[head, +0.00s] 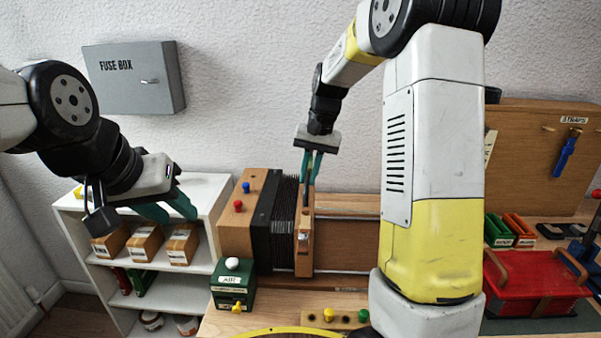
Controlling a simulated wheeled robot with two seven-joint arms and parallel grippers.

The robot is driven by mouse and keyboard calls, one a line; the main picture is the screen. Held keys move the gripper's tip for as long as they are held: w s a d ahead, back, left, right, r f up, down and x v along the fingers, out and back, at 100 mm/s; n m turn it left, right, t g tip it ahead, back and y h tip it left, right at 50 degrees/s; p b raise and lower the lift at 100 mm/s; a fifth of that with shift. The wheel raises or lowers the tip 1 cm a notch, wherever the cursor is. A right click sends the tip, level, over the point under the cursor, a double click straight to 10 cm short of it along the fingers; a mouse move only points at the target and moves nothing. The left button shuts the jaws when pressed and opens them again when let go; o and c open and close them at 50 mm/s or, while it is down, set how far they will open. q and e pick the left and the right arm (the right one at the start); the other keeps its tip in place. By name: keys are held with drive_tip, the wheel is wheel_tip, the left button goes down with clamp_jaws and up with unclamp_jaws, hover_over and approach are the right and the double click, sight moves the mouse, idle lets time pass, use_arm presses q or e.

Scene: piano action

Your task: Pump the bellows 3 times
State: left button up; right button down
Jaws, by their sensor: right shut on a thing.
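The bellows stands on the wooden bench in the middle of the head view, with black pleats (284,215) between a fixed wooden block at left and a moving wooden end board (304,255) at right. The pleats look fairly narrow. My right gripper (309,183) points down at the top of the end board and is shut on the bellows' handle there; its fingers partly hide the grip.
A green box marked AIR (232,285) with a white knob stands in front of the bellows. A wooden rail runs right of the end board, behind my right arm. A white shelf (215,190) with small boxes is at left. A red box (535,285) is at right.

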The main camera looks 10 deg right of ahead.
idle(0.7)
drive_tip(key=s+d, duration=0.2)
drive_tip(key=d, duration=1)
drive_tip(key=s+d, duration=0.2)
drive_tip(key=d, duration=0.9)
drive_tip(key=shift+s+d, duration=0.35)
drive_tip(key=shift+s, duration=0.05)
drive_tip(key=c, duration=1.4)
unclamp_jaws()
drive_tip(key=shift+a, duration=0.1)
drive_tip(key=shift+c, duration=0.2)
wheel_tip(320, 180, up, 8)
drive_tip(key=d, duration=0.1)
drive_tip(key=shift+d+f, duration=0.15)
drive_tip(key=shift+d, duration=0.1)
drive_tip(key=shift+s, duration=0.15)
